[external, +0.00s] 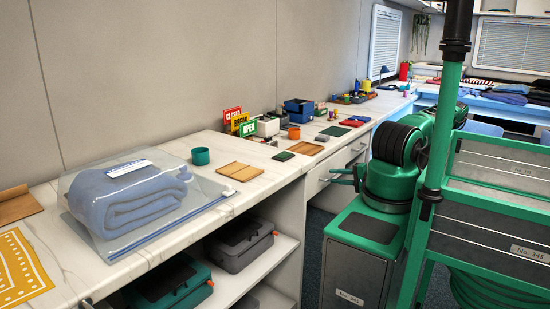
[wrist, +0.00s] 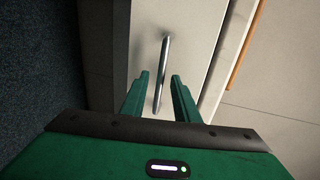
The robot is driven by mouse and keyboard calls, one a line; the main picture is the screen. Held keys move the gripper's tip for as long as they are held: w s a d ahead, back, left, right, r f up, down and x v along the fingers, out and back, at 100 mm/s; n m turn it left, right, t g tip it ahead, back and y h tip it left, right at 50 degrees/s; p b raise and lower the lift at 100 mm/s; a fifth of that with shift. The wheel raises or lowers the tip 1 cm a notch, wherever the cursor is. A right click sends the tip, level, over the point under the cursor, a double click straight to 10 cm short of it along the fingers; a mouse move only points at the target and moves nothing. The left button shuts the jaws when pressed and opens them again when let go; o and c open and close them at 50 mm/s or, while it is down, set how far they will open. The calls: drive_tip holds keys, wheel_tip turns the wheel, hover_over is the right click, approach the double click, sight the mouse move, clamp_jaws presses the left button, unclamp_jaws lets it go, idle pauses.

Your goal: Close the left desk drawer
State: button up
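A pale drawer front (wrist: 185,52) with a slim metal bar handle (wrist: 161,82) shows in the wrist view. My gripper (wrist: 158,88) points at it with its two green fingers apart, one on each side of the handle. I see gaps between the fingers and the bar. In the external view, my gripper (external: 328,175) is at the left drawer (external: 321,182) under the desk top. My arm partly hides this drawer, and I cannot tell how far it stands out. Another drawer (external: 358,148) with a handle is farther along to the right.
Open shelves with cases (external: 240,248) are at the left. Dark floor (wrist: 35,70) lies left in the wrist view.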

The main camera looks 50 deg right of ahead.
sight(326, 174)
drive_tip(key=shift+c, duration=0.7)
clamp_jaws()
drive_tip(key=shift+r+x, duration=0.2)
drive_tip(key=shift+x, duration=0.85)
drive_tip(key=shift+r+x, duration=0.25)
drive_tip(key=shift+x, duration=0.75)
drive_tip(key=shift+o, duration=0.7)
unclamp_jaws()
drive_tip(key=shift+w+f, duration=0.1)
drive_tip(key=shift+w, duration=0.1)
drive_tip(key=shift+s, duration=0.15)
drive_tip(key=v, duration=1)
drive_tip(key=shift+s, duration=0.25)
